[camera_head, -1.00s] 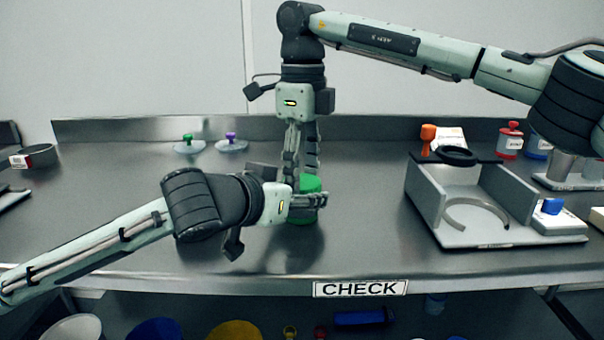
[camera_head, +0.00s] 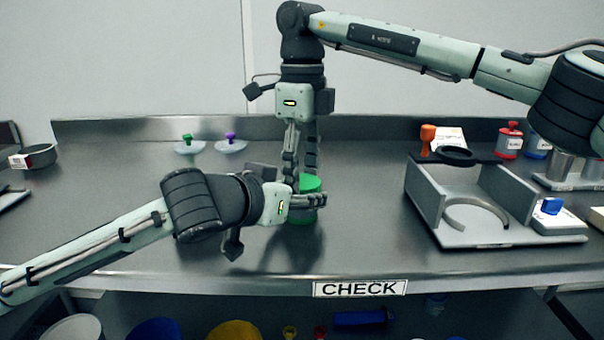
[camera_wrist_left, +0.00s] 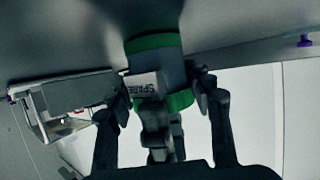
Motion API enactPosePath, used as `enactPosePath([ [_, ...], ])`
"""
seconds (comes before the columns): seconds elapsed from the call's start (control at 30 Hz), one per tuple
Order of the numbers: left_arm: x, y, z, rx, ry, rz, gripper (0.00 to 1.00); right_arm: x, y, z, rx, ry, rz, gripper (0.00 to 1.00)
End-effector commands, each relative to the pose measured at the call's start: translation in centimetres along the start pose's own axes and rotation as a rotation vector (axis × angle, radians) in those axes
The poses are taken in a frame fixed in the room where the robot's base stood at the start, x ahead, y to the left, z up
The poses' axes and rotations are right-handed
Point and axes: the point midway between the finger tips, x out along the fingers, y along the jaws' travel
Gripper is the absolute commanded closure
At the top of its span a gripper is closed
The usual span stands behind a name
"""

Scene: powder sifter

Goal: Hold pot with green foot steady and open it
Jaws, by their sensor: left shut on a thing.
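The pot with the green foot (camera_head: 310,184) stands upright on the steel bench, partly hidden by both grippers. Its green top shows between the grippers. My left gripper (camera_head: 312,201) comes in from the left, level with the bench, and is shut around the pot's side. In the left wrist view the pot (camera_wrist_left: 153,43) shows two green bands, a pale body and a label reading SPARE, between my left fingers (camera_wrist_left: 163,100). My right gripper (camera_head: 301,178) points straight down at the pot's top. Its fingers show a narrow gap; whether they grip the lid is hidden.
A grey sifter stand (camera_head: 427,197) with a ring is at the right, with a blue-topped item (camera_head: 551,206) beside it. Two lids with green (camera_head: 187,148) and purple (camera_head: 231,146) knobs lie at the back left. The bench front, above the CHECK sign (camera_head: 360,288), is clear.

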Motion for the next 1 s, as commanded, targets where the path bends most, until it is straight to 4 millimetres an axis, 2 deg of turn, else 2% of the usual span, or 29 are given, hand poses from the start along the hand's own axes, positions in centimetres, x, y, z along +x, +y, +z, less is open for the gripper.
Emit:
enactPosePath([
  [0.03, 0.0, 0.3, -0.1, 0.001, 0.002, 0.007, 1.00, 0.0, 0.3, 0.2, -0.006, -0.005, 0.003, 0.40],
  [0.17, 0.0, 0.2, 0.0, 0.001, 0.002, 0.006, 1.00, 0.0, 0.2, 0.2, -0.005, -0.004, 0.002, 0.24],
  [0.53, 0.0, 0.1, -0.1, 0.001, 0.001, 0.002, 1.00, -0.4, 0.1, 0.1, -0.002, -0.002, 0.000, 0.24],
  [0.83, 0.0, 0.0, 0.0, 0.001, 0.001, 0.001, 1.00, -4.0, 0.0, 0.1, -0.001, -0.002, -0.001, 0.24],
  [1.0, 0.0, 0.0, 0.0, 0.001, 0.001, 0.001, 1.00, -4.5, 0.1, 0.0, -0.001, -0.001, 0.000, 0.24],
])
